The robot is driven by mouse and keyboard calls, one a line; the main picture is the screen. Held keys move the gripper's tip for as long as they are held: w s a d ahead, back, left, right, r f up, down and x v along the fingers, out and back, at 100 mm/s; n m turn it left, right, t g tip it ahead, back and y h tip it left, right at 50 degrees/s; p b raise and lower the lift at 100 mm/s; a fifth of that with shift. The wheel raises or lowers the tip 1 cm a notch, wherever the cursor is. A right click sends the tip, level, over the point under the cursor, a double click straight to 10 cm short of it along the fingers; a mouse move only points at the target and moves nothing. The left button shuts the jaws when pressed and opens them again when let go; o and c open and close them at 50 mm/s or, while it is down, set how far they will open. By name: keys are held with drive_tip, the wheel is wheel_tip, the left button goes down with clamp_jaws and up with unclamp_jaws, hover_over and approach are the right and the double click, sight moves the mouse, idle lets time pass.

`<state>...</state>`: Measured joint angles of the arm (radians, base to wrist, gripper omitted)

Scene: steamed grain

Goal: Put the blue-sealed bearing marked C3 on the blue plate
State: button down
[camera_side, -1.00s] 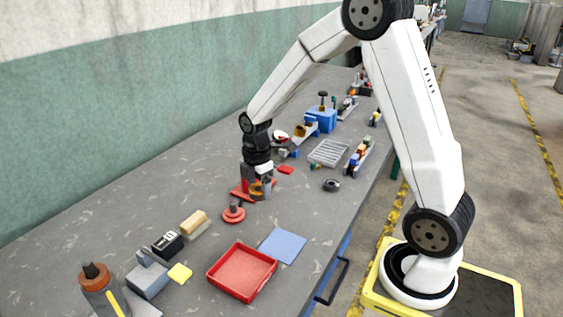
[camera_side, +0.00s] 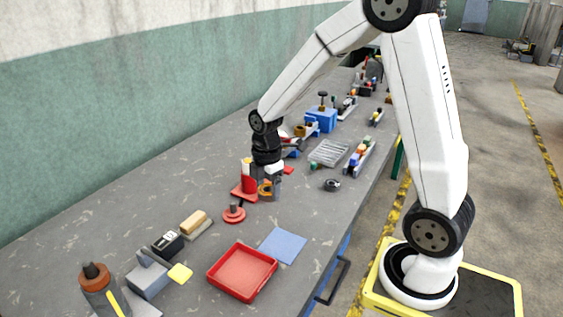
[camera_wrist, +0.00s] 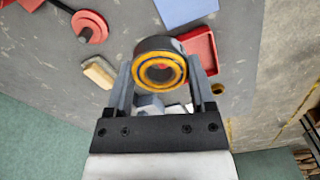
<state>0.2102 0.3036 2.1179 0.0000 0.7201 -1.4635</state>
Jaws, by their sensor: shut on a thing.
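In the side view the orange ring (camera_side: 266,190) shows just right of a red stand (camera_side: 243,191).
An empty red tray (camera_side: 242,272) sits in front of the blue plate. A red spindle (camera_side: 234,213) stands left of the plate. A brush-like block (camera_side: 194,224) and grey blocks lie at the left. The bench around the plate's right side is clear.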

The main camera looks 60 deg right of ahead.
drive_tip(key=m, duration=0.1)
approach(282, 245)
drive_tip(key=shift+d+f, duration=0.1)
drive_tip(key=shift+f, duration=1.6)
drive_tip(key=shift+f, duration=1.75)
drive_tip(key=shift+f, duration=0.2)
unclamp_jaws()
drive_tip(key=shift+r, duration=0.15)
